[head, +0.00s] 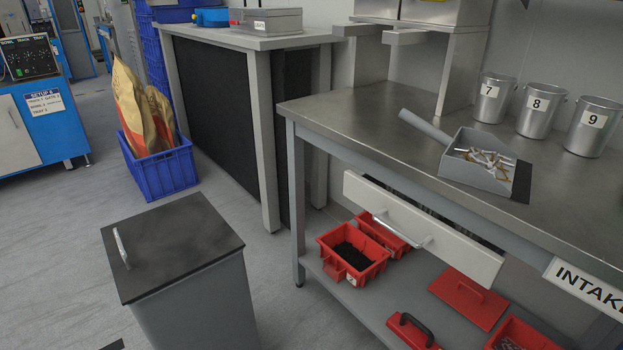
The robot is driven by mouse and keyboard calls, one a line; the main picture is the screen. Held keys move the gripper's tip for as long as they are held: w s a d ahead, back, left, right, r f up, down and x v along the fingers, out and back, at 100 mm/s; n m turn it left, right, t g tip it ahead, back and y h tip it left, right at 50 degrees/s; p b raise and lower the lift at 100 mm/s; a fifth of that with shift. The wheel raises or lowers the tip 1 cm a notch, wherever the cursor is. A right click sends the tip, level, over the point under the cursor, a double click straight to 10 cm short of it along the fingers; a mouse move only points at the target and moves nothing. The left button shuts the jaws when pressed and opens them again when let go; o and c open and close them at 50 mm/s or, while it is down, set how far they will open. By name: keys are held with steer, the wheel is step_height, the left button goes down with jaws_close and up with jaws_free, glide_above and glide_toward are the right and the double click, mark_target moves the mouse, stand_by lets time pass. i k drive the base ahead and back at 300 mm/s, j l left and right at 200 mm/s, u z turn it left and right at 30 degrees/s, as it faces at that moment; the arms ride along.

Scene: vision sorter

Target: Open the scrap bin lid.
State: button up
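A grey bin (205,305) with a flat dark lid (175,243) stands on the floor at the lower left in the head view. The lid lies shut on top of the bin. A pale metal bar handle (121,247) is fixed near the lid's left edge. No label shows on the bin, and its lower part is cut off by the frame's bottom edge. My gripper is not in view.
A steel workbench (370,110) is at right, its drawer (420,228) partly pulled out. It holds a scoop tray (470,175) and numbered cups (537,110). Red bins (352,272) sit below. A blue crate (170,175) stands behind the grey bin. Floor at left (50,220) is clear.

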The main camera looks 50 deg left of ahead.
mark_target(147, 252)
steer(key=i+j+u, duration=0.15)
steer(key=u, duration=2.8)
